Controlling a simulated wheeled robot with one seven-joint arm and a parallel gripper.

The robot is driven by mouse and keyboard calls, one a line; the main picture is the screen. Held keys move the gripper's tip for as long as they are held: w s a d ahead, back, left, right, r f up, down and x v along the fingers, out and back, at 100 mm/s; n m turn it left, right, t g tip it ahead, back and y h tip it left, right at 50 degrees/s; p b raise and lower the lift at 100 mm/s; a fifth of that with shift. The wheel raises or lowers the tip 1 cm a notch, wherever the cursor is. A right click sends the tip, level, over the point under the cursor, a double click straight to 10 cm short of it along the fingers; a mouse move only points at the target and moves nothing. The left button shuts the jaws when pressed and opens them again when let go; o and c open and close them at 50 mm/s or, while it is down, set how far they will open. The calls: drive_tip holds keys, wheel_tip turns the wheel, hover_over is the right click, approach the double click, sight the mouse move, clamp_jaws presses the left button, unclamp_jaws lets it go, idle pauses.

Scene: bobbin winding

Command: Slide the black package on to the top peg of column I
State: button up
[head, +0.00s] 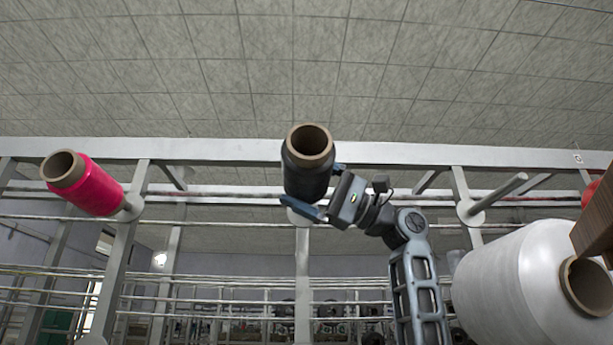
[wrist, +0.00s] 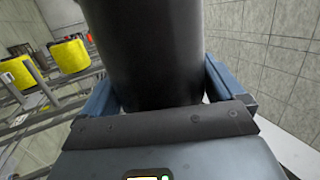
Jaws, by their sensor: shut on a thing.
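The black package (head: 305,182), a dark bobbin on a brown tube, is in the upper middle of the head view, its open tube end facing the camera. My gripper (head: 314,187) is shut on it from the right. In the wrist view the package (wrist: 150,50) fills the space between both blue fingers (wrist: 160,92). The middle column (head: 302,265) stands behind the package, and its round peg plate (head: 298,218) shows just below. Any peg there is hidden, so I cannot tell whether the package is around it. No column label is readable.
A red package (head: 95,190) sits on the left column's peg. The right column has a bare peg (head: 500,198). Yellow packages (wrist: 70,55) show in the wrist view.

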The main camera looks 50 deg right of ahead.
drive_tip(key=shift+w+d, duration=1.05)
drive_tip(key=shift+d, duration=0.25)
drive_tip(key=shift+w+d, duration=0.95)
drive_tip(key=shift+d, duration=0.25)
drive_tip(key=shift+w+d, duration=0.9)
drive_tip(key=shift+d, duration=0.25)
drive_tip(key=shift+w+d, duration=1.1)
drive_tip(key=shift+d, duration=0.3)
drive_tip(key=shift+f, duration=0.5)
drive_tip(key=o, duration=0.8)
